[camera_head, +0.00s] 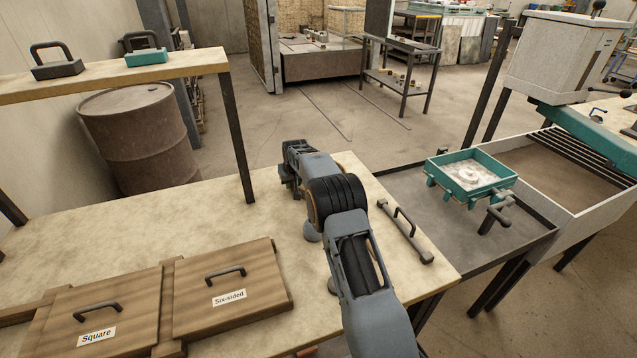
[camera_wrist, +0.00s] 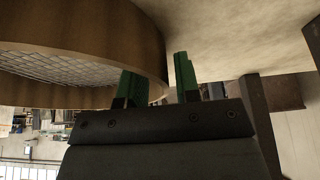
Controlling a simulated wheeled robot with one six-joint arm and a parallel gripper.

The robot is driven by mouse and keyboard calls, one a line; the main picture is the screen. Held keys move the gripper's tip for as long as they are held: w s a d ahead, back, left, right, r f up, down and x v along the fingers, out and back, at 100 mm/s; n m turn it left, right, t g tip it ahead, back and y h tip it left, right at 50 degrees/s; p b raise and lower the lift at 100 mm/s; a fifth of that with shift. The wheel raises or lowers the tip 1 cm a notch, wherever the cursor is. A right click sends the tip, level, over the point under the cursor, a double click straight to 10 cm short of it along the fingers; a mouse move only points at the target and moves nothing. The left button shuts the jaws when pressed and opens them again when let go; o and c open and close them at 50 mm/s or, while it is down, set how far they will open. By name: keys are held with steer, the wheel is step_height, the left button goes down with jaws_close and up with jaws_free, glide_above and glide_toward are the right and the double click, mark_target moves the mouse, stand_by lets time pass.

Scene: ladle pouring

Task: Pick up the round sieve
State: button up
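The round sieve (camera_wrist: 120,30) fills the upper left of the wrist view. It has a curved brown wooden wall and a wire mesh. My gripper (camera_wrist: 156,64) has two green fingers, spread apart at the sieve's right end. The left finger overlaps the sieve's lower rim, and the right finger stands just outside its wall. A narrow gap shows between the wall and the right finger. Whether the left finger touches the rim I cannot tell. I cannot make out the sieve in the head view, where my arm covers part of the table.
The pale worktable (camera_head: 110,225) carries two wooden lids, marked Square (camera_head: 100,315) and Six-sided (camera_head: 230,288). A grey handled bar (camera_head: 405,232) lies right of my arm. A teal square tray (camera_head: 470,175) stands further right. A raised shelf (camera_head: 110,75) is at the left.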

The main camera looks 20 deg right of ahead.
jaws_close()
steer(key=shift+r, duration=0.1)
stand_by(0.3)
